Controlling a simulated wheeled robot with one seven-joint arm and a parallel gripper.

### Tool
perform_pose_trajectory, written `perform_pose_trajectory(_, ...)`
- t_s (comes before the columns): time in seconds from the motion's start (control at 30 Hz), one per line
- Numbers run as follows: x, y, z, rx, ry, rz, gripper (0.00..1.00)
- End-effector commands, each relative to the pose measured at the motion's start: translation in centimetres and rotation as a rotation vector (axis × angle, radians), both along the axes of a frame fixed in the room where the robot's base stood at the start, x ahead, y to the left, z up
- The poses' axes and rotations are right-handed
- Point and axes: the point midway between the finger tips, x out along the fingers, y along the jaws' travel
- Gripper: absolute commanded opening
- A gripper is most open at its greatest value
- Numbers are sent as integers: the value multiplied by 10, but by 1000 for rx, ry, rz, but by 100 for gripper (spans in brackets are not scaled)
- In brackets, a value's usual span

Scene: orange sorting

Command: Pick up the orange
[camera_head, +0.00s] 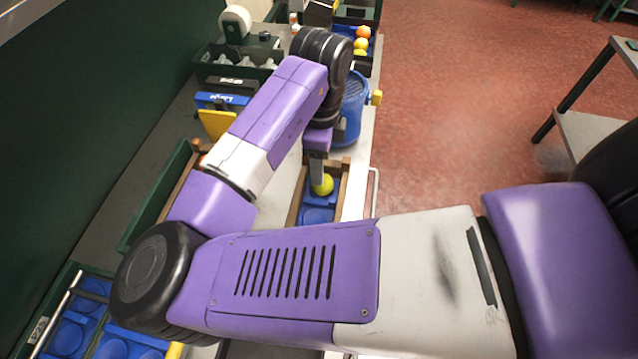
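My gripper (318,178) points down over a wooden-sided box (344,190) with a blue tray in it. A yellow-green round fruit (325,185) is in that box, right at the fingertips. One grey finger overlaps it; the other finger is hidden, so I cannot tell whether the gripper holds it. An orange fruit (363,31) and a second orange one (361,43) lie in a far crate at the top, with a yellow fruit (360,53) below them. My arm hides much of the bench.
A blue bucket (352,108) stands just behind the gripper. A dark green crate (205,68) and a blue box (220,101) are on the bench at upper left. Blue moulded trays (68,338) lie at lower left. A metal-legged table (590,128) stands at right; red floor (460,100) is open between.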

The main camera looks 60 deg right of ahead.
Motion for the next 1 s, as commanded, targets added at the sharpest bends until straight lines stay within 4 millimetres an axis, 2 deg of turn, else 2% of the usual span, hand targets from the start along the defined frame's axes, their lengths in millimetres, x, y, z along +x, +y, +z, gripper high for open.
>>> perform_pose_trajectory(0.03,0,0,-10,0,1,1,55)
perform_pose_trajectory(0.27,-1,-1,-21,-3,0,1,55)
perform_pose_trajectory(0.63,-3,-2,-65,-3,0,2,55)
perform_pose_trajectory(0.93,-3,-2,-66,-4,0,2,55)
perform_pose_trajectory(1.0,-3,-2,-66,-4,0,2,44)
